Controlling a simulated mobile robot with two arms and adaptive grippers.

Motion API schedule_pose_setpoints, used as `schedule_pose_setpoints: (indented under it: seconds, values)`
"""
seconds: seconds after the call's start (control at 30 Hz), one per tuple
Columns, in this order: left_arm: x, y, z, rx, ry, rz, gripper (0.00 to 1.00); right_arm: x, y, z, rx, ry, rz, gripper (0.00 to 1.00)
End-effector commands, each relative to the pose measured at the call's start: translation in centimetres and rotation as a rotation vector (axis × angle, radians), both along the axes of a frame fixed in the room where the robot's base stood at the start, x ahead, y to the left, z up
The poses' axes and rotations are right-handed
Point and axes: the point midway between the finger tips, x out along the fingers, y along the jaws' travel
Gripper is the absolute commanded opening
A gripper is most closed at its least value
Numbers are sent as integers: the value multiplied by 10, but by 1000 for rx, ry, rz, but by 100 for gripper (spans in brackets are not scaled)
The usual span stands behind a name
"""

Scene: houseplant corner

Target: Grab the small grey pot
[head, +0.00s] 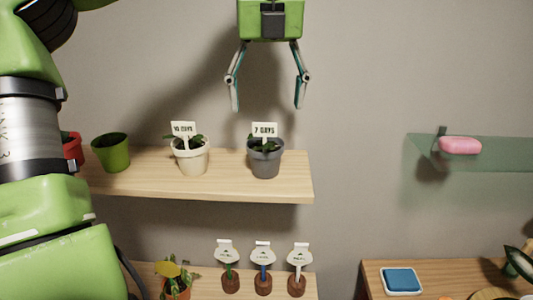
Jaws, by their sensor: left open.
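The small grey pot (265,161) stands upright near the right end of the upper wooden shelf. It holds a small plant and a white sign reading "7 DAYS". My left gripper (267,106) is open and empty. It points down above the grey pot, with its fingertips higher in the picture than the sign and clear of it. My right gripper does not show.
A cream pot (191,160) with a sign stands left of the grey pot. A green pot (112,153) and a partly hidden red pot (73,148) are further left. Labelled markers (263,283) stand on the lower shelf. A pink item (460,146) rests on a glass shelf.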

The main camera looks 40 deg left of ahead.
Motion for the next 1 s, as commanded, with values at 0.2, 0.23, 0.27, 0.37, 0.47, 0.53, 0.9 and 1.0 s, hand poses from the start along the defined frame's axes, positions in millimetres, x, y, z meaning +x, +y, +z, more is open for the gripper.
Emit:
schedule_pose_setpoints:
  seconds: [0.2,0.23,0.27,0.37,0.47,0.53,0.9,1.0]
  values:
    - [3,4,-41,-2,3,-1,73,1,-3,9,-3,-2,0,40]
    - [3,5,-45,-2,4,-1,73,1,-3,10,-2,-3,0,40]
    - [3,5,-49,-1,3,0,73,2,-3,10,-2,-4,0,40]
    - [4,6,-56,-1,2,0,73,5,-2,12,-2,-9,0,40]
    - [5,7,-61,-1,3,0,73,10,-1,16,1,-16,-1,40]
    - [6,9,-67,-3,5,0,73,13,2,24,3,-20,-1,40]
    - [11,15,-109,0,0,2,73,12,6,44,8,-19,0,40]
    - [12,15,-109,0,0,2,73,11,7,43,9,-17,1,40]
